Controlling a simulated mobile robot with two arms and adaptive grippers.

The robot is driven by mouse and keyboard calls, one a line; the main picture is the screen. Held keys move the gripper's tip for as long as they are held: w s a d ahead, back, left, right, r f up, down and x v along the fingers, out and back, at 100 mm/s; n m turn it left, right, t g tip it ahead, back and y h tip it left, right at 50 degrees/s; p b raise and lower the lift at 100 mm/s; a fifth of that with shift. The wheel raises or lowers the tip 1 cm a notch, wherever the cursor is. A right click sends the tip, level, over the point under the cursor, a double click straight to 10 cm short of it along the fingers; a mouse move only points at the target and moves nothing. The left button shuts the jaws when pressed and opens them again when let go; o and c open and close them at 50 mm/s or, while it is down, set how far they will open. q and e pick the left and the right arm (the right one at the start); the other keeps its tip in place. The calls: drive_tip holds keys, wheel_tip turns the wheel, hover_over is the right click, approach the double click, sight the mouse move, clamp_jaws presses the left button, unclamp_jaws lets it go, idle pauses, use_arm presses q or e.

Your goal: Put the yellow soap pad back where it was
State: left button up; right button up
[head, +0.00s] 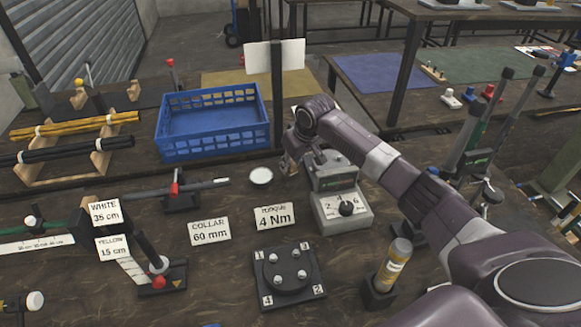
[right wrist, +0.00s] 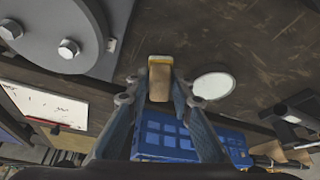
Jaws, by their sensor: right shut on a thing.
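My right gripper (head: 291,166) is at the middle of the bench in the head view, left of the grey tester with a dial. In the right wrist view my right gripper (right wrist: 160,88) is shut on a small tan block with a yellow edge, which I take for the yellow soap pad (right wrist: 161,75). The pad sits between the fingertips. In the head view the gripper hides the pad. A white round dish (head: 261,176) lies on the bench just left of the gripper; it also shows in the right wrist view (right wrist: 213,86). My left gripper is not in view.
A blue crate (head: 212,147) stands behind the dish. The grey dial tester (head: 340,205) is close to the right of my gripper. White label cards (head: 210,231) and a black bolt fixture (head: 288,292) lie in front. A yellow-labelled bottle (head: 393,266) stands front right.

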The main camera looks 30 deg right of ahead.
drive_tip(key=shift+f, duration=0.9)
drive_tip(key=shift+f, duration=0.1)
drive_tip(key=o, duration=1)
drive_tip(key=shift+r, duration=0.35)
drive_tip(key=p+v, duration=1.1)
drive_tip(key=p, duration=0.4)
drive_tip(key=shift+s+r+p, duration=0.15)
drive_tip(key=shift+r+p, duration=0.1)
drive_tip(key=shift+p, duration=0.05)
